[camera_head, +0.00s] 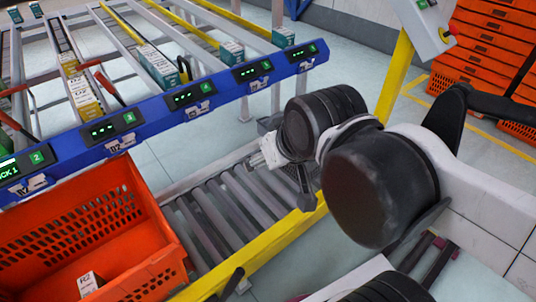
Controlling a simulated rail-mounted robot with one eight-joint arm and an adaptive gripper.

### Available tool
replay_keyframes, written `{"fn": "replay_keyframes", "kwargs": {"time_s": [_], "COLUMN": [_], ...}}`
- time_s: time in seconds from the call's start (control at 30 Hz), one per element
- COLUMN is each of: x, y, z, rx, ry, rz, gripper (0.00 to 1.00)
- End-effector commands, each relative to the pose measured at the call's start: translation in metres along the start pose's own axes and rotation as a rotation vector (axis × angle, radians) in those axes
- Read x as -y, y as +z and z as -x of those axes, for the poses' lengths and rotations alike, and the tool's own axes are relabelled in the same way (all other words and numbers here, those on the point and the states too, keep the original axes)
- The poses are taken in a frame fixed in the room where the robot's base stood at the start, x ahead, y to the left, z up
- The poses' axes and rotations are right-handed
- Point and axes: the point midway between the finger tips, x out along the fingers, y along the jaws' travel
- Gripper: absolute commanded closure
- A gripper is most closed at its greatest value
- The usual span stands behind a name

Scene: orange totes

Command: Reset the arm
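My arm, with black joints and white links, reaches in from the right side of the head camera view. Its end hangs over the roller conveyor (225,205), near the yellow side rail. My gripper (305,190) points down there and is partly hidden behind the arm's joints. Its fingers are too small and too covered to show whether they are open or shut. I see no object at it.
An orange tote (150,262) at the lower left holds a small white box (89,284). A blue-edged flow rack (160,108) with several boxes stands behind. A yellow post (394,75) and stacked orange totes (480,55) stand at the right.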

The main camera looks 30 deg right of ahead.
Motion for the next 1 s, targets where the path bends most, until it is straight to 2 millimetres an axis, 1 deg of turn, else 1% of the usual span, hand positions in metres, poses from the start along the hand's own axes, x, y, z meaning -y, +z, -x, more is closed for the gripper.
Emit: {"fn": "replay_keyframes", "kwargs": {"time_s": [0.23, 0.37, 0.47, 0.57, 0.8, 0.9, 1.0], "x": [0.000, 0.000, 0.000, 0.000, 0.000, 0.000, 0.000], "y": [-0.002, -0.008, -0.017, -0.030, -0.063, -0.075, -0.083], "z": [0.002, 0.011, 0.024, 0.041, 0.087, 0.104, 0.115], "rx": [0.001, 0.001, 0.001, 0.001, 0.001, 0.001, 0.001], "ry": [-0.001, -0.001, -0.001, -0.001, -0.001, -0.001, -0.001], "rz": [0.000, 0.000, 0.000, 0.000, 0.000, 0.000, 0.000], "gripper": [0.38, 0.38, 0.38, 0.38, 0.38, 0.38, 0.38]}}
